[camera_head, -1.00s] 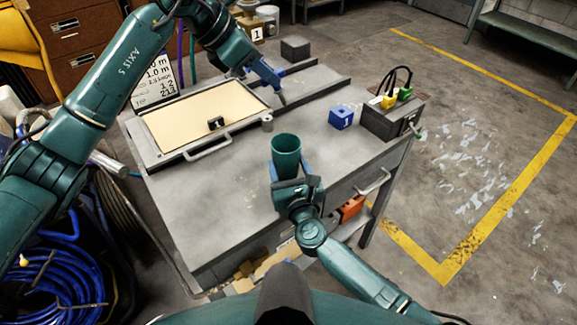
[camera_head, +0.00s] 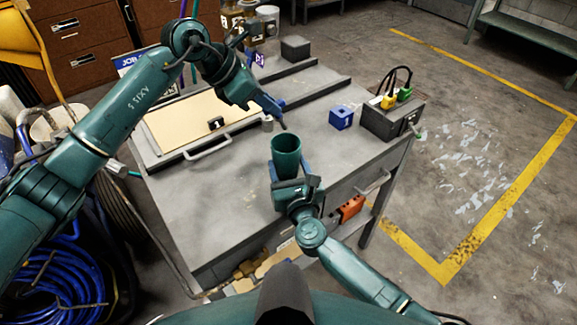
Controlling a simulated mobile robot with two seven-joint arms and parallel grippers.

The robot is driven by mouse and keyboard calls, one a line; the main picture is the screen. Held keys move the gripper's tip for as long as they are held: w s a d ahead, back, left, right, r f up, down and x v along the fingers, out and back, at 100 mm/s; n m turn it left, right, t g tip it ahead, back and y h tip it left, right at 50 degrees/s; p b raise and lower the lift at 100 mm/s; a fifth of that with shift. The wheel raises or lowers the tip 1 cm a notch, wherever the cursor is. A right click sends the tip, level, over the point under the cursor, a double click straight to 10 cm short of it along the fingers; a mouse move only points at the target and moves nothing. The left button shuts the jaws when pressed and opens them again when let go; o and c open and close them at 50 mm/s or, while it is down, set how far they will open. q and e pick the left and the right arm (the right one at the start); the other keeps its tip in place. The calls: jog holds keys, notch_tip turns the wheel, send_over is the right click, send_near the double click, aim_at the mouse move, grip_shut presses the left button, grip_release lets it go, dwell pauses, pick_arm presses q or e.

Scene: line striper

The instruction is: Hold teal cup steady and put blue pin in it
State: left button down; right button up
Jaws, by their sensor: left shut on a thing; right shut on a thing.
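The teal cup (camera_head: 286,161) stands upright with its open mouth up near the middle of the workbench. My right gripper (camera_head: 289,174) is shut on the cup from the near side, with a blue finger on either side of it. My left gripper (camera_head: 268,104) is shut on the blue pin (camera_head: 281,121), a thin piece pointing down and to the right. The pin's lower end is above and behind the cup's rim, apart from it in the picture. The fingers hide much of the pin, and the cup's inside is dark.
A blue block (camera_head: 341,118) marked 1 and a grey box (camera_head: 388,119) with yellow and green parts lie right of the cup. A cream-topped tray (camera_head: 180,128) with a handle is on the left. A small grey cylinder (camera_head: 267,123) stands behind the cup.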

pick_arm(q)
notch_tip(320, 180, down, 6)
jog(key=shift+f, duration=0.2)
dwell(0.6)
jog(key=c, duration=1.3)
grip_release()
jog(key=shift+c, duration=0.2)
jog(key=v, duration=1.2)
pick_arm(e)
jog(key=o, duration=1.1)
jog(key=shift+c, duration=0.2)
